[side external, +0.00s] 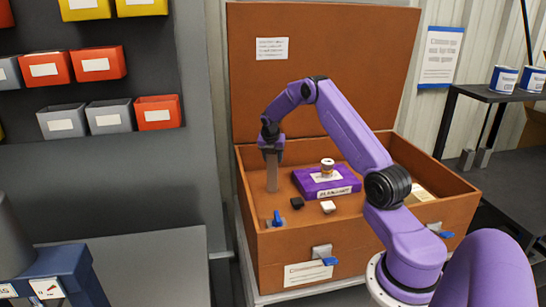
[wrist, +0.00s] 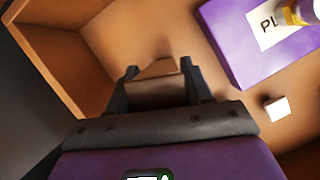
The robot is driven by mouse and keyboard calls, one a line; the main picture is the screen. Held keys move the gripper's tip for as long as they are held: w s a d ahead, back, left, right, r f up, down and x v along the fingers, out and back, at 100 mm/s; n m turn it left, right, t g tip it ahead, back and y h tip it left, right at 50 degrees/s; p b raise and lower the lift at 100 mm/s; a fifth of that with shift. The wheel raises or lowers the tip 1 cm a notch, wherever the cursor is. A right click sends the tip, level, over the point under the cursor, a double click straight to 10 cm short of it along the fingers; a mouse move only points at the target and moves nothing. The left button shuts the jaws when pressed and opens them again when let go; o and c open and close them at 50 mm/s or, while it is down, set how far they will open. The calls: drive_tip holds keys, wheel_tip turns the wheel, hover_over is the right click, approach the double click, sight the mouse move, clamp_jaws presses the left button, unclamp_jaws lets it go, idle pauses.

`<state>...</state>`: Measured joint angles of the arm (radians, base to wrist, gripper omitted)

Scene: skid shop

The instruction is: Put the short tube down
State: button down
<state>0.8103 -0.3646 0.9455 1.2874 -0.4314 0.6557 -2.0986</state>
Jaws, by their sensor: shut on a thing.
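The short tube (side external: 271,174) is a grey-brown, square-sided piece. It hangs upright under my gripper (side external: 271,148) inside the left part of the open orange-brown chest (side external: 375,230). My gripper is shut on its upper part. In the wrist view the tube (wrist: 158,70) shows between the two dark fingers (wrist: 158,88), and most of its length is hidden. I cannot tell whether its lower end touches the chest floor.
A purple case (side external: 312,186) with a small ringed item (side external: 327,167) on top lies right of the tube. A black block (side external: 297,202) and white block (side external: 328,207) lie in front. The chest walls stand close on the left. Bare floor shows around the tube.

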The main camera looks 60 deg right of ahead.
drive_tip(key=shift+f, duration=0.1)
drive_tip(key=shift+c, duration=2.4)
unclamp_jaws()
drive_tip(key=v, duration=1.2)
drive_tip(key=s+a+r+m+y, duration=0.1)
drive_tip(key=s+a, duration=0.2)
drive_tip(key=a, duration=0.7)
drive_tip(key=s+a+r+m+y, duration=0.1)
drive_tip(key=s+a+m, duration=0.15)
drive_tip(key=a, duration=0.75)
drive_tip(key=s+a+r+m+y, duration=0.15)
drive_tip(key=s+a, duration=0.25)
drive_tip(key=a, duration=0.6)
drive_tip(key=s+a+m, duration=0.2)
drive_tip(key=s+a, duration=0.7)
drive_tip(key=s, duration=0.6)
drive_tip(key=s+f+m+g, duration=0.1)
drive_tip(key=s+m, duration=0.1)
drive_tip(key=s, duration=1.1)
drive_tip(key=shift+d+f+m+y, duration=0.2)
drive_tip(key=shift+f+m+y, duration=0.1)
drive_tip(key=shift+m+y, duration=0.15)
